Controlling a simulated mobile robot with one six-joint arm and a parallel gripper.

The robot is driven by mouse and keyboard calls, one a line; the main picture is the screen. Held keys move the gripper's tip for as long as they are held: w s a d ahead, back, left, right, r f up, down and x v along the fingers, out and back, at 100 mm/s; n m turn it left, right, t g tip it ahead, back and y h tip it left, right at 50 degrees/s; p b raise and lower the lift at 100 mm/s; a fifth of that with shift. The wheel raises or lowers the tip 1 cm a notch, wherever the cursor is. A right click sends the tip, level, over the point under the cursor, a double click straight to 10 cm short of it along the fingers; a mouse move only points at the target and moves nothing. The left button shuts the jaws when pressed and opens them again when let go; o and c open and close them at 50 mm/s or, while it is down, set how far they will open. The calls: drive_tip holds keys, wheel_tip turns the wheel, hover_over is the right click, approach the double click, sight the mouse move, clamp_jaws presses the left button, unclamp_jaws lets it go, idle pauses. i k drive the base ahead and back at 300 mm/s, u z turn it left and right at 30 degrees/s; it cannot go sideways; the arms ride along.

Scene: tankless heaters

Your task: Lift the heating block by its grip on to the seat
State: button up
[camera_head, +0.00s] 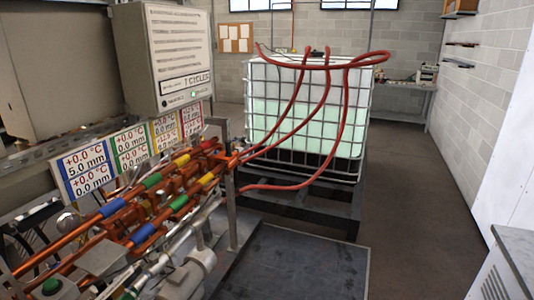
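A bench rig of orange-brown metal pipes (85,235) with blue, green, yellow and red bands fills the lower left. A grey block-like part (103,258) lies among the pipes near the bottom. I cannot tell whether it is the heating block. No grip or seat can be clearly made out. My gripper is not in view.
Display panels (88,172) and a grey control box (163,55) stand above the rig. A caged white tank (300,115) with red hoses (345,110) stands behind on a dark pallet. A dark floor plate (295,265) lies right of the rig. Floor to the right is clear.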

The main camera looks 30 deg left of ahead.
sight(231, 158)
drive_tip(key=u, duration=0.35)
drive_tip(key=i, duration=1.55)
drive_tip(key=u, duration=1.1)
drive_tip(key=i, duration=1.4)
drive_tip(key=u, duration=1.2)
drive_tip(key=i, duration=0.7)
drive_tip(key=u, duration=0.5)
